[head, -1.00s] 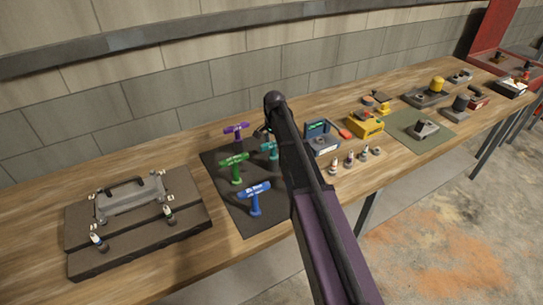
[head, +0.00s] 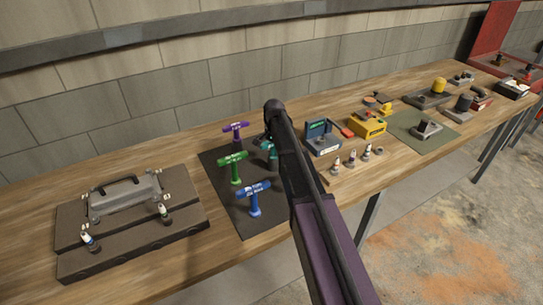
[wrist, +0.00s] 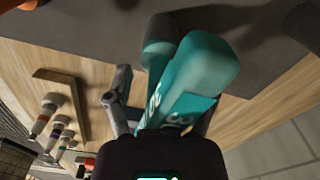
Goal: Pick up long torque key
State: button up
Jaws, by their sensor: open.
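Several T-handled torque keys stand on a dark mat (head: 222,190) in the head view: a purple one (head: 235,130), a green one (head: 234,168), a blue one (head: 254,198) and a teal one (head: 272,152). Their lettering is too small to tell which is the long one. My arm partly covers the teal key. In the wrist view the teal key's handle (wrist: 190,75) is large and close, lying between the spread fingers of my gripper (wrist: 160,108). The gripper is open; whether a finger touches the handle cannot be told.
A grey case on a dark base (head: 130,235) is at the left of the wooden bench. Right of my arm are a blue box (head: 321,140), small bottles (head: 351,160) and a yellow box (head: 368,124). A block wall (head: 200,95) runs behind the bench.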

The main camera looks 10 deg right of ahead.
jog(key=shift+c, duration=0.2)
grip_shut()
jog(key=shift+r, duration=0.1)
dwell(0.5)
notch_tip(320, 180, up, 10)
jog(key=p, duration=1)
dwell(0.6)
